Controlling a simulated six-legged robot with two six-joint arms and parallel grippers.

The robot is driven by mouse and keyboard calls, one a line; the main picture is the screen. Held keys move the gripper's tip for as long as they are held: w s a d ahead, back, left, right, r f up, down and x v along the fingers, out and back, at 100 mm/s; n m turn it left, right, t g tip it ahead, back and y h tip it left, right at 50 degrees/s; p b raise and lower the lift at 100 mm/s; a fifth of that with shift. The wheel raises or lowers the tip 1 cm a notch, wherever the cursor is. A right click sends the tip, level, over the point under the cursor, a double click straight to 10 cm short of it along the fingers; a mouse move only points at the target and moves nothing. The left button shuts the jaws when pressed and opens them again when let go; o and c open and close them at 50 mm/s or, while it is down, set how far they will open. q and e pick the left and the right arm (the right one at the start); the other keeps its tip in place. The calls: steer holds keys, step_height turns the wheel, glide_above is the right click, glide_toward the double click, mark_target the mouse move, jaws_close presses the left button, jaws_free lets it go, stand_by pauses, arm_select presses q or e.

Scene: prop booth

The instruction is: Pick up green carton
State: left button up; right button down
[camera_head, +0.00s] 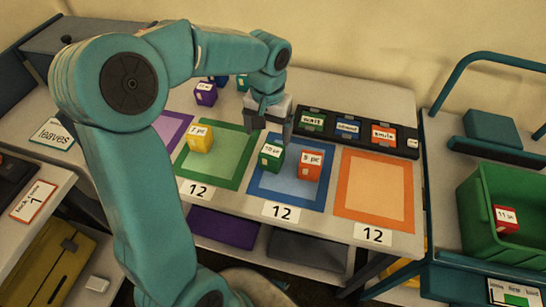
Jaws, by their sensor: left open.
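A small green carton (271,156) with a white label stands on the blue mat (292,197), near its upper left corner. A red-orange carton (310,165) stands close to its right on the same mat. My left gripper (268,132) is open, pointing down just above and behind the green carton. Whether its fingers touch the carton cannot be told from this view. Another green-teal carton (242,83) is partly hidden behind my left arm at the back. My right gripper is not in view.
A yellow carton (200,139) stands on the green mat (226,173). The orange mat (375,188) is empty. A black rack (349,141) with labelled cards lies behind the mats. A purple carton (205,94) is at the back. A green bin (480,221) holding a red carton (506,219) stands at the right.

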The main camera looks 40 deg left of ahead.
mark_target(272, 150)
arm_select(q)
steer(key=f, duration=0.3)
steer(key=shift+w+d, duration=0.2)
steer(key=shift+d, duration=0.05)
steer(key=shift+s+f, duration=0.35)
steer(key=shift+f, duration=0.15)
steer(key=f, duration=0.2)
steer(key=d+f, duration=0.1)
steer(key=f, duration=0.1)
steer(key=shift+w, duration=0.1)
steer(key=shift+a+f, duration=0.15)
steer(key=shift+f, duration=0.25)
steer(key=c, duration=1.1)
steer(key=shift+r, duration=0.15)
